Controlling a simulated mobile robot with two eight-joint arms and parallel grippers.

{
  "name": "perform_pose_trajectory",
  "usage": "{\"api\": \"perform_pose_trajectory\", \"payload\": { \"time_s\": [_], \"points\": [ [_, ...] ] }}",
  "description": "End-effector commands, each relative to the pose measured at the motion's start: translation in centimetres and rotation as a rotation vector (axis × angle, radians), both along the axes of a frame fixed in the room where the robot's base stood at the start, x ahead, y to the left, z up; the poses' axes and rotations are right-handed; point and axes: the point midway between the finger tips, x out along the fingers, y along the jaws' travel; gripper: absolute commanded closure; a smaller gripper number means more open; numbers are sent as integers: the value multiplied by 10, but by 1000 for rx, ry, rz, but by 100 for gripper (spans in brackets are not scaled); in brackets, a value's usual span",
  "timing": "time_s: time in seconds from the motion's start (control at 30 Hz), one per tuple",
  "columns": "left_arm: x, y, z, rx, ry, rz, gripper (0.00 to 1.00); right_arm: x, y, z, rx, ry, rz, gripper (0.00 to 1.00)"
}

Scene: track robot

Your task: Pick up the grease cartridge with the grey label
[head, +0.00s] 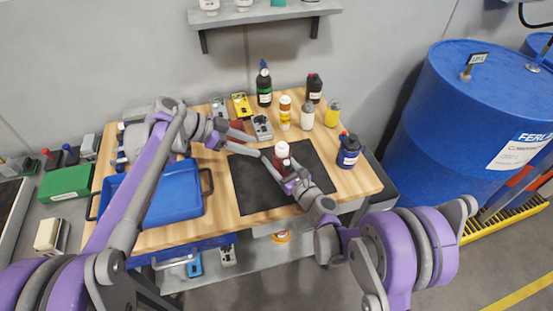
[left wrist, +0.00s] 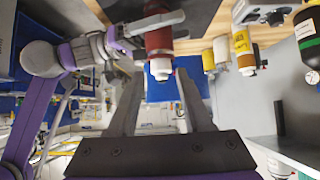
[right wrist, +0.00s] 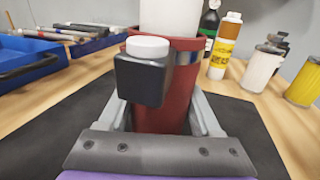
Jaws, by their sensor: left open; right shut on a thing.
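Beside it stand a white-orange bottle (head: 284,113) and a yellow container (head: 332,113). Dark bottles (head: 264,88) stand behind, and a blue one (head: 348,151) at right. A blue tray (head: 185,205) lies left. Blue drums (head: 450,130) stand right of the bench.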

Motion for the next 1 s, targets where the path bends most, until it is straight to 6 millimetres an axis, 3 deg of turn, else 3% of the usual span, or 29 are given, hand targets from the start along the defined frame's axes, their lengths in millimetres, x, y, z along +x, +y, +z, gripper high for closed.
{"api": "perform_pose_trajectory", "payload": {
  "time_s": [0.03, 0.1, 0.3, 0.5, 0.53, 0.8, 1.0],
  "points": [
    [0, 0, 0, 0, 0, 0, 50, 0, 0, 0, 0, 0, 0, 89],
    [0, 0, 0, 0, 0, 0, 50, 0, 0, 0, 0, 0, 0, 100],
    [0, 0, 0, 0, 0, 0, 50, 0, 0, 0, 0, 0, 0, 100],
    [-5, -5, -10, 51, -2, -22, 18, 0, 0, 0, 0, 0, 0, 100],
    [-7, -6, -15, 77, -4, -32, 18, 0, 0, 0, 0, 0, 0, 100],
    [-37, -17, -77, 510, -98, -220, 18, 0, 0, 0, 0, 0, 0, 100],
    [-49, -11, -100, 878, -257, -403, 18, 0, 0, 0, 0, 0, 0, 100]
  ]
}}
